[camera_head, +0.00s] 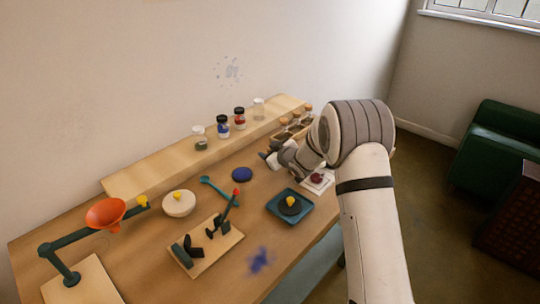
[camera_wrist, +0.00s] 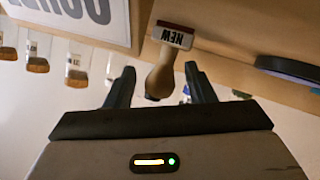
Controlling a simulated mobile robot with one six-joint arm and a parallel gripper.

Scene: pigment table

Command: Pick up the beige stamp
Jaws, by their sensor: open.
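The beige stamp (camera_wrist: 160,75) shows in the wrist view, with a beige handle and a reddish-brown head bearing a white "NEW" label. Its handle points towards my gripper (camera_wrist: 161,82) and lies between the two dark fingers. A gap shows on each side of the handle, so the fingers appear apart from it. My gripper is open. In the head view my gripper (camera_head: 268,157) is low over the back right of the table, and I cannot make out the stamp there; my arm covers part of that area.
A wooden rack (camera_head: 290,132) stands behind my gripper. A blue disc (camera_head: 242,174), a teal tray (camera_head: 291,206) and a white card (camera_head: 318,181) lie nearby. Bottles (camera_head: 239,118) stand on the rear shelf (camera_head: 160,172).

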